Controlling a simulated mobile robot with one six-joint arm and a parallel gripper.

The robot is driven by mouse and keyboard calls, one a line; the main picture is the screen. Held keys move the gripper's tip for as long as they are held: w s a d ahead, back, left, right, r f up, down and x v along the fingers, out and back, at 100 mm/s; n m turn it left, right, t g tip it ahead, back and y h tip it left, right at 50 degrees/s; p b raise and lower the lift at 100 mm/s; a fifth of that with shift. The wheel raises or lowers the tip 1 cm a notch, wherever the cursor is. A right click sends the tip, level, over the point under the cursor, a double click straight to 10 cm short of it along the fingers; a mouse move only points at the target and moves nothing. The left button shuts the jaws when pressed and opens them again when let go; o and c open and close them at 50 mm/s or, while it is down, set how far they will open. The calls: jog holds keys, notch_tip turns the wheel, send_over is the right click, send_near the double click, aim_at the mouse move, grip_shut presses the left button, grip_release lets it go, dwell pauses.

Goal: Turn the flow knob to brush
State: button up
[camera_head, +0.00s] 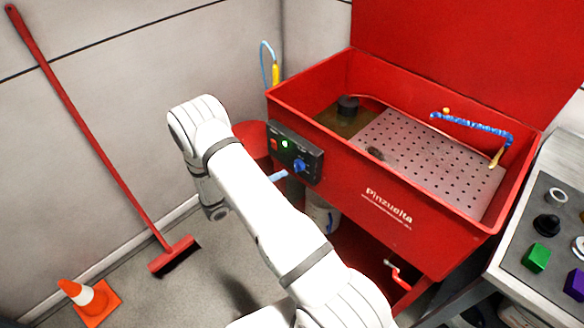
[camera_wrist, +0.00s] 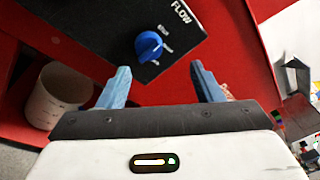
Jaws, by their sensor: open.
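The blue flow knob (camera_wrist: 149,46) is on a black panel marked FLOW in the wrist view. Small labels stand beside it, too blurred to read surely. In the head view the knob (camera_head: 299,166) sits at the right end of the black control panel (camera_head: 313,162) on the red parts washer. My gripper (camera_wrist: 160,86) is open, with its two blue fingers apart and nothing between them. The knob lies ahead of the fingertips, a little left of their middle, and apart from them. In the head view one blue fingertip shows just below left of the knob; my arm hides the rest.
The panel also has a red switch (camera_head: 273,143) and a lit green light (camera_head: 285,143). The washer basin (camera_head: 400,196) holds a perforated tray (camera_head: 432,160) and a blue hose (camera_head: 470,124). A white bucket (camera_wrist: 57,95) is below left. A broom (camera_head: 95,135) and cone (camera_head: 88,298) stand left.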

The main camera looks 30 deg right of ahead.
aim_at(298, 166)
jog(key=w+d+f+n+t+p, duration=0.1)
jog(key=w+d+p, duration=0.1)
jog(key=d, duration=0.5)
jog(key=shift+d+f+n, duration=0.15)
jog(key=shift+f+n, duration=0.15)
jog(key=shift+f, duration=0.1)
jog(key=shift+c, duration=0.3)
jog(key=c, duration=0.9)
